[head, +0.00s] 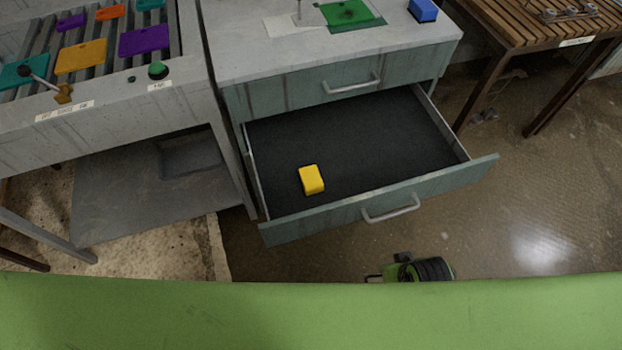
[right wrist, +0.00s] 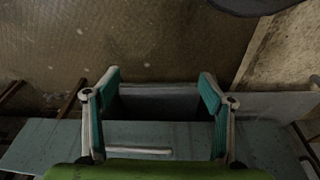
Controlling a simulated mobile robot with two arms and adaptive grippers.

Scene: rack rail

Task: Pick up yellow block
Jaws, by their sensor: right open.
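The yellow block (head: 312,180) lies on the dark floor of an open drawer (head: 380,206), in the front left part of it. Nothing touches the block. It does not show in the right wrist view. My right gripper (right wrist: 158,88) shows in the right wrist view with its two teal-padded fingers wide apart and no object held between them. A teal panel with a pale bar handle (right wrist: 138,150) lies behind the fingers there. I cannot make out either gripper's fingers in the head view, so their distance from the block cannot be told there.
The drawer sits in a cabinet with a shut drawer (head: 320,91) above it. A blue block (head: 423,10) and a green mat (head: 347,14) are on the cabinet top. A rack with coloured plates (head: 82,56) stands left. A slatted wooden table (head: 520,20) stands right.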

